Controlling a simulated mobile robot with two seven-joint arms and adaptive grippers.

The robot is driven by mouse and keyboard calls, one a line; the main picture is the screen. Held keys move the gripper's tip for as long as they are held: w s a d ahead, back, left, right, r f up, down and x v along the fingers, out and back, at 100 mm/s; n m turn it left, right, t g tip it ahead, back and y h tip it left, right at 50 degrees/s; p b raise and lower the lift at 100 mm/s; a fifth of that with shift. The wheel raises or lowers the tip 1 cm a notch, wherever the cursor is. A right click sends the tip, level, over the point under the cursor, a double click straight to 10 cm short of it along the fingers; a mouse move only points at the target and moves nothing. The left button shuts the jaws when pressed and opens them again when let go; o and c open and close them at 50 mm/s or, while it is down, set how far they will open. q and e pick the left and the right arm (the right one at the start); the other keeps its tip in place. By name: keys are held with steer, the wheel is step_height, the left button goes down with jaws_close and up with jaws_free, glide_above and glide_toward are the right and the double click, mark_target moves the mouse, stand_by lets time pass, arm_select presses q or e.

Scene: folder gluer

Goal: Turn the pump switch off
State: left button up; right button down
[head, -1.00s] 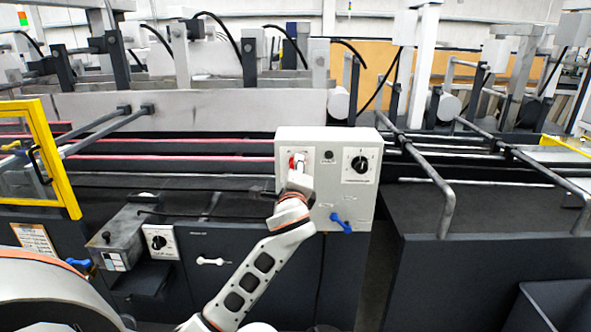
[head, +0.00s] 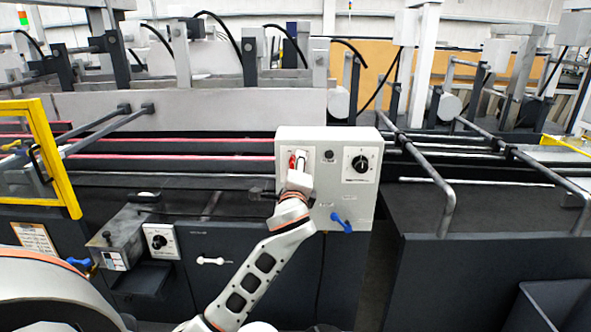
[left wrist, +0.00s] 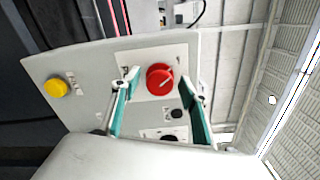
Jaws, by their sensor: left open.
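A pale control box (head: 350,205) stands at the middle of the head view. It carries a red rotary switch at its upper left, which shows in the left wrist view (left wrist: 160,79) with a pale pointer line set at a slant. My left gripper (head: 299,162) is in front of that switch and partly hides it in the head view. In the left wrist view its teal fingers (left wrist: 158,88) are open, one on each side of the red switch; I cannot tell whether they touch it. The labels are too small to read, so I cannot tell which is the pump switch. My right gripper is not in view.
The box also has a black rotary knob (head: 360,163), a small dark button (head: 328,156) and a blue handle (head: 341,225). A yellow button (left wrist: 56,88) shows in the left wrist view. Metal rails (head: 436,180) run at the right, and a yellow-framed guard (head: 52,155) stands left.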

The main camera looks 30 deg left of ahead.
arm_select(q)
steer(key=shift+s, duration=0.1)
steer(key=v, duration=1.2)
steer(key=s+d+f+n+g+h, duration=0.15)
steer(key=d+f+h, duration=0.25)
steer(key=f, duration=0.9)
steer(key=s+d+f+n+h, duration=0.1)
steer(key=s+d+f+h, duration=0.25)
steer(key=f, duration=0.95)
steer(key=s+d+f+n+g+h, duration=0.1)
steer(key=s+d+f+n+h, duration=0.1)
steer(key=s+f, duration=0.7)
steer(key=s+d+f+n+g+h, duration=0.2)
steer(key=s+d+f+n, duration=0.2)
steer(key=s+f+n, duration=0.3)
steer(key=s+f, duration=0.3)
steer(key=shift+d+f, duration=0.35)
steer(key=shift+d, duration=0.05)
